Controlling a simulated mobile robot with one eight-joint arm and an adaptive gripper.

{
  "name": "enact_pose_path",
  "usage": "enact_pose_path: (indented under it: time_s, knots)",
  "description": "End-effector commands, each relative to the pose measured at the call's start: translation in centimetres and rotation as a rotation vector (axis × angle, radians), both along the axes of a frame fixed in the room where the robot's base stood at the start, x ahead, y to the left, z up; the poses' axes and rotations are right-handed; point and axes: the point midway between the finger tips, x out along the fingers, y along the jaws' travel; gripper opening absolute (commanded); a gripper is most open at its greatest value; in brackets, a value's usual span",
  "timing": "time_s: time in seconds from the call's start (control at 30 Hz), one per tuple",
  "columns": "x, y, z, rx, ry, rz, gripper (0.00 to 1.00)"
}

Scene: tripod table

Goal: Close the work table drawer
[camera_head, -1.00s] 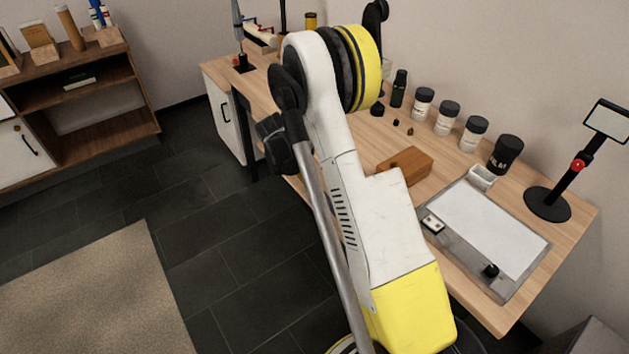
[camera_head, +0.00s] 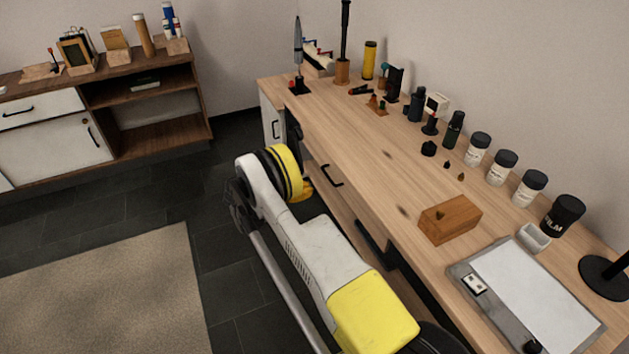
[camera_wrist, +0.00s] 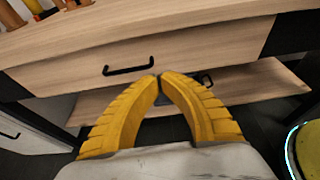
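The work table (camera_head: 385,165) has a light wood top. Its drawer front (camera_wrist: 205,52) is light wood and fills the upper middle of the wrist view, just under the tabletop edge. The black bar drawer handle (camera_wrist: 128,66) is left of my fingertips, and it also shows in the head view (camera_head: 331,176). I cannot tell how far the drawer stands out. My gripper (camera_wrist: 160,77) has two yellow fingers with their tips together and nothing between them. The tips are before the lower part of the drawer front; contact is unclear. In the head view my arm mostly hides the gripper.
A lower wood shelf (camera_wrist: 245,82) lies under the drawer. Several jars, a wooden block (camera_head: 450,219) and a grey board (camera_head: 470,290) are on the tabletop. A shelf unit (camera_head: 150,83) stands at the back left. Dark floor and a beige rug (camera_head: 105,290) lie left of my arm.

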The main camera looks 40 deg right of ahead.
Motion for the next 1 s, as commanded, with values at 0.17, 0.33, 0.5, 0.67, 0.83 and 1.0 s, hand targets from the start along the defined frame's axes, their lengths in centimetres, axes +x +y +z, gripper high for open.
enact_pose_path:
  time_s: [0.17,0.33,0.5,0.67,0.83,1.0]
  knots:
    - [-0.4,-0.8,-0.4,-0.047,-0.002,-0.012,0.00]
    - [-1.0,-3.2,-1.3,-0.045,-0.002,-0.014,0.00]
    - [-1.8,-6.6,-2.5,-0.044,-0.001,-0.013,0.00]
    - [-2.5,-9.7,-3.5,-0.044,-0.001,-0.013,0.00]
    - [-3.1,-12.0,-3.4,-0.043,-0.002,-0.010,0.00]
    - [-3.3,-13.2,-3.2,-0.043,-0.001,-0.011,0.00]
